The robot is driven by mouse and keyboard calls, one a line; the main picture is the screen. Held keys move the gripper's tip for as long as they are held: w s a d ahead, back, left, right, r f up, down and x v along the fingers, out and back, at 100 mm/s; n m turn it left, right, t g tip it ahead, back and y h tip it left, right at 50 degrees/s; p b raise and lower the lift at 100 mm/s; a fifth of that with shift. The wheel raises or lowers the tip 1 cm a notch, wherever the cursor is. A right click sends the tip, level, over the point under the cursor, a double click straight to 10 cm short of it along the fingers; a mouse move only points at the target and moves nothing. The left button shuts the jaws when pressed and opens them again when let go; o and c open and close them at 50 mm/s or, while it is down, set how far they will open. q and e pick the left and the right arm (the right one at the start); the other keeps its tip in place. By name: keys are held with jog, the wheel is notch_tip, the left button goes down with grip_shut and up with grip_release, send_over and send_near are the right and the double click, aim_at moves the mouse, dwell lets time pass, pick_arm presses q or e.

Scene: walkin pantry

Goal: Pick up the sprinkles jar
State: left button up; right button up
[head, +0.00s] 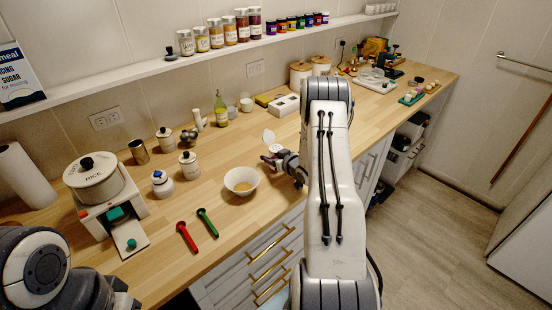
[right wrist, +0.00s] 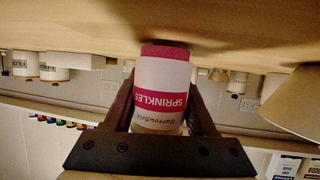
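The sprinkles jar (right wrist: 162,85) has a white label with a pink band and a pink end at the counter. In the right wrist view, which is upside down, it stands upright between the two dark fingers of my right gripper (right wrist: 163,100). The fingers lie close against both sides of the jar, with no clear gap. The jar's base looks at or very near the wooden counter (right wrist: 90,25). In the head view my right gripper (head: 283,163) is beside the white bowl, and the jar is mostly hidden there. My left gripper (head: 122,297) is at the lower left, its fingers unclear.
A white bowl (head: 241,181) stands left of my right gripper. Red (head: 187,237) and green (head: 207,222) spoons lie in front. A scale with a rice canister (head: 93,177) and several small jars stand farther left. A shelf (head: 150,68) runs along the wall.

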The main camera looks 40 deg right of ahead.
grip_shut()
jog(key=shift+r, duration=0.1)
